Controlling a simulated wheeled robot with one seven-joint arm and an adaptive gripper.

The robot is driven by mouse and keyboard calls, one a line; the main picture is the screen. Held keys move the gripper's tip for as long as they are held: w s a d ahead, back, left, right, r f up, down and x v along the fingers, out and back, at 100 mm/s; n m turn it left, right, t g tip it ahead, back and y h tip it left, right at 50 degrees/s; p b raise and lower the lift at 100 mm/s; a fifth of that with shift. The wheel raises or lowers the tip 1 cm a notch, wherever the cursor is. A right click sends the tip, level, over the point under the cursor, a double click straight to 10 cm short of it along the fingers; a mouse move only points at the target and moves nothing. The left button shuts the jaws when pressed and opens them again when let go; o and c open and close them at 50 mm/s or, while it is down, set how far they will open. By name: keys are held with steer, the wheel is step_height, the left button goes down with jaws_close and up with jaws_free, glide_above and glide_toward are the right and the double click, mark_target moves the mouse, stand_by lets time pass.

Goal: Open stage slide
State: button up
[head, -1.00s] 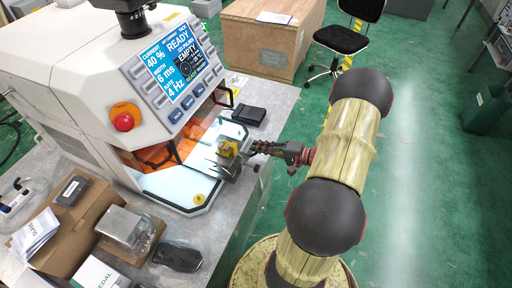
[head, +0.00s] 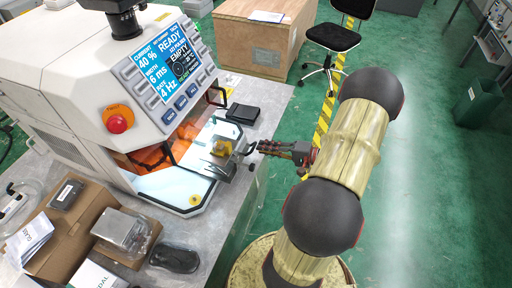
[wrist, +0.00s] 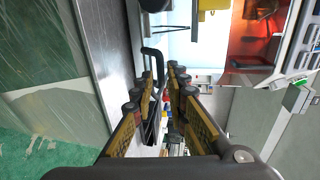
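The stage slide (head: 219,167) is a metal plate with a yellow block (head: 222,148), at the front right of the white machine's lit opening. Its black bent handle (head: 250,150) sticks out to the right; in the wrist view the handle (wrist: 153,52) shows just ahead of and partly between my fingertips. My gripper (head: 262,147) is beside the handle, its fingers pointing left at it. In the wrist view the two fingers of my gripper (wrist: 164,76) are apart with a gap between them. I cannot tell whether either finger touches the handle.
The white machine (head: 70,50) has a screen, buttons and a red stop knob (head: 117,123). A black box (head: 243,113) lies on the grey table (head: 262,100) behind the slide.

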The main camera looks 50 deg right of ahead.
steer(key=v, duration=0.7)
stand_by(0.5)
